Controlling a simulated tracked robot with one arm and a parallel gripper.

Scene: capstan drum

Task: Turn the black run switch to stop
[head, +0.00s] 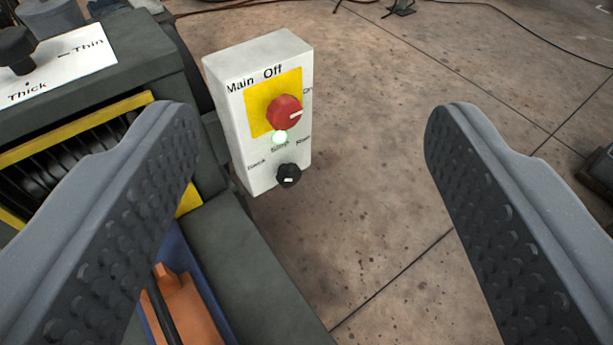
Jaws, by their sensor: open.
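The black run switch (288,175) is a small round knob low on the front of a white control box (226,110). Small labels curve above it: one on the left, Stop in the middle and Run on the right. A pale mark shows on the knob, but which label it points to I cannot tell. My gripper (314,115) is open, its two grey fingers wide apart at the left and right of the picture. The box and switch show between the fingers, and neither finger touches the switch.
A dark machine (115,50) with a Thick–Thin knob (17,50) stands left. The concrete floor (390,130) right of the box is open.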

